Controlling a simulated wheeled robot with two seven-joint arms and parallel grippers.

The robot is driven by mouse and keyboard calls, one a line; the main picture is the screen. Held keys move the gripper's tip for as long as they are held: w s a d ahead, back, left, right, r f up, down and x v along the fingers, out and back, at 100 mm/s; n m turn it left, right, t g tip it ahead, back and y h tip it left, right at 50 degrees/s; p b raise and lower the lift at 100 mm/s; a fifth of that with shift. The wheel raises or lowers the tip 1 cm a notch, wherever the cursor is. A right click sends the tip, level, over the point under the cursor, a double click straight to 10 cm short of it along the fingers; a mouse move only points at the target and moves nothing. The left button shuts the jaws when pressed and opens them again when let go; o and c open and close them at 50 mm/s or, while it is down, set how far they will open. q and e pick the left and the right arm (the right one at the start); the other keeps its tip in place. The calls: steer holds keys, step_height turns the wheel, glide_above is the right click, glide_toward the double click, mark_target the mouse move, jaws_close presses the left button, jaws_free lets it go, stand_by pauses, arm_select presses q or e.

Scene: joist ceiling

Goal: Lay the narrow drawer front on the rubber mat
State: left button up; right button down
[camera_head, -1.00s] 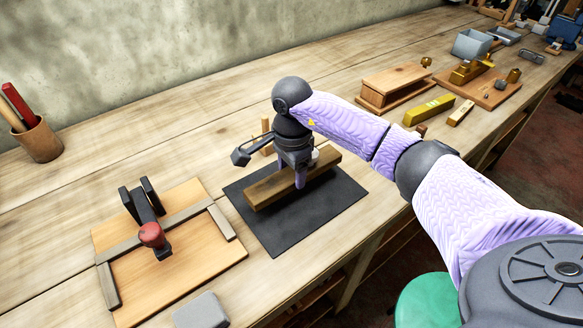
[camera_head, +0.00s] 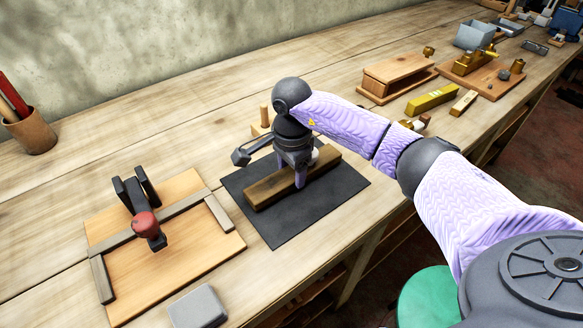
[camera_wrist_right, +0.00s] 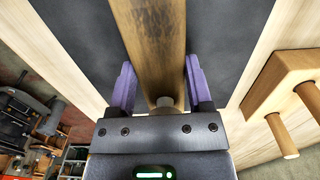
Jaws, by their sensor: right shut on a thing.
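The narrow drawer front (camera_head: 322,168) is a brown wooden bar with a small pale knob, and it also shows in the right wrist view (camera_wrist_right: 155,40). My right gripper (camera_head: 298,180) is shut on it near its middle, pointing down, with a finger on each long side. The black rubber mat (camera_head: 281,229) lies flat on the bench directly under the bar, and it fills much of the wrist view (camera_wrist_right: 222,30). The bar is level and close to the mat; I cannot tell if they touch. My left gripper is out of view.
A board with grey fences (camera_head: 190,275) and a red-knobbed clamp (camera_head: 147,224) lies to the left. A grey block (camera_head: 198,308) is in front. A pegged wooden block (camera_head: 262,122) stands just behind the mat. A wooden box (camera_head: 397,76) and brass pieces are to the right.

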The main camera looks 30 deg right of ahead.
steer(key=shift+f+b, duration=0.3)
steer(key=shift+f, duration=0.1)
jaws_free()
step_height(320, 180, up, 9)
steer(key=shift+p, duration=0.9)
steer(key=shift+r, duration=0.5)
